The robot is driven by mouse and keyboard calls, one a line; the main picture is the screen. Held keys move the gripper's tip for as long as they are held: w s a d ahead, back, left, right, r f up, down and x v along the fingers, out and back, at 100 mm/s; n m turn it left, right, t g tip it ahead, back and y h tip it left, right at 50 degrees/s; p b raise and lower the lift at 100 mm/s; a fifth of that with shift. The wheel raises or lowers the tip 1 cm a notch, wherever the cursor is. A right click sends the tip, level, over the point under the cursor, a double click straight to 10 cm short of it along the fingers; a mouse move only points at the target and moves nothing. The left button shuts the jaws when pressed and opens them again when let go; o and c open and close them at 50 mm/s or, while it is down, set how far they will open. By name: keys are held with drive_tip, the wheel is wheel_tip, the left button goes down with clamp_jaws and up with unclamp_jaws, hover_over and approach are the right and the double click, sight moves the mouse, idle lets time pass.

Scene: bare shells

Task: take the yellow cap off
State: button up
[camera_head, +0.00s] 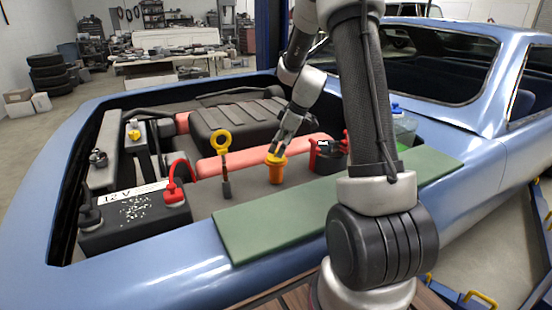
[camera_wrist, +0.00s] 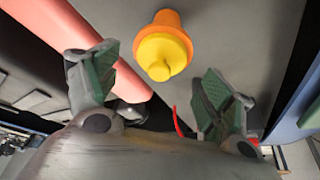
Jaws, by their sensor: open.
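The yellow cap (camera_head: 276,159) sits on an upright orange neck (camera_head: 276,175) in the middle of the engine bay. In the wrist view the yellow cap (camera_wrist: 162,56) is round with a small knob, and the orange neck (camera_wrist: 170,18) shows behind it. My gripper (camera_head: 282,148) is just above the cap in the head view, its fingers pointing down at it. In the wrist view my gripper (camera_wrist: 157,88) is open, with one green-padded finger on each side and nothing between them. The cap lies ahead of the fingertips, apart from them.
A dipstick with a yellow ring (camera_head: 221,141) stands left of the neck. A pink hose (camera_head: 240,160) runs behind. A battery (camera_head: 133,218) with a red clamp (camera_head: 174,177) is at left. A green mat (camera_head: 275,222) covers the fender. A black part with red (camera_head: 327,157) stands close at right.

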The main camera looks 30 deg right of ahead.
sight(277, 151)
drive_tip(key=x, duration=0.3)
drive_tip(key=shift+f, duration=0.15)
drive_tip(key=c, duration=1)
drive_tip(key=shift+c, duration=0.2)
